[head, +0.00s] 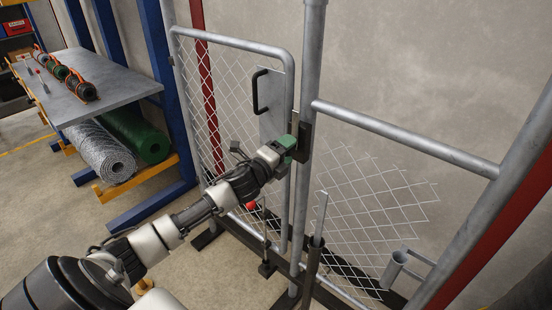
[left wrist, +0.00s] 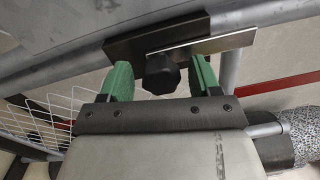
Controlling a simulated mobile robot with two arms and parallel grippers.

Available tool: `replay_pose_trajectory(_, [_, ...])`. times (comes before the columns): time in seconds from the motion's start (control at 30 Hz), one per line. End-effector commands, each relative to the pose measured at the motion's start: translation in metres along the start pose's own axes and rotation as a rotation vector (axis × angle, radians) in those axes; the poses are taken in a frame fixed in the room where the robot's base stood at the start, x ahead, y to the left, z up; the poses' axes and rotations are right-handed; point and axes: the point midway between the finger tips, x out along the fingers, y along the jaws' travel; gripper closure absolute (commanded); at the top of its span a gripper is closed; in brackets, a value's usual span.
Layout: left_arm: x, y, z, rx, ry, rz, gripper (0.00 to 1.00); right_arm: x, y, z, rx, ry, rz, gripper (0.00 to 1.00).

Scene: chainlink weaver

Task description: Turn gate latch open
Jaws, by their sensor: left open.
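The gate (head: 230,42) is a grey tube frame with chainlink mesh, a metal plate and a black pull handle (head: 256,92). It stands in line with the gate post (head: 311,60). The latch (head: 305,138) is a dark block at the post. In the left wrist view the latch shows as a dark plate (left wrist: 140,42) with a flat metal bar (left wrist: 215,44) and a black faceted knob (left wrist: 162,76). My left gripper (head: 286,145) is at the latch. Its green fingers are open, one on each side of the knob, with gaps visible. My right gripper is out of view.
A steel table (head: 118,88) with coiled parts stands at the left, above a wire mesh roll (head: 100,150) and a green roll (head: 138,135). Loose mesh (head: 365,195) hangs right of the post. An upright rod (head: 317,235) stands near my arm.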

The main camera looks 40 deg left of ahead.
Motion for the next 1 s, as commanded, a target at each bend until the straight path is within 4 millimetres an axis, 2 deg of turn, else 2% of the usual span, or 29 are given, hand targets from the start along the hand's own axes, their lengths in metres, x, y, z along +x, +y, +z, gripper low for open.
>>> replay_pose_trajectory(0.4, [-0.067,0.004,-0.001,0.001,0.002,0.003,0.37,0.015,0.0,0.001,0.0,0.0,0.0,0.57])
replay_pose_trajectory(0.6, [-0.091,0.002,-0.001,0.002,0.001,0.003,0.37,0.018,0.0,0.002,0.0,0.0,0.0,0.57])
replay_pose_trajectory(0.8, [-0.102,0.001,0.0,0.002,0.001,0.002,0.37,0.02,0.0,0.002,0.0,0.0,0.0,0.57])
replay_pose_trajectory(1.0, [-0.103,0.0,0.0,0.002,0.0,0.0,0.37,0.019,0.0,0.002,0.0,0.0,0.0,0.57])
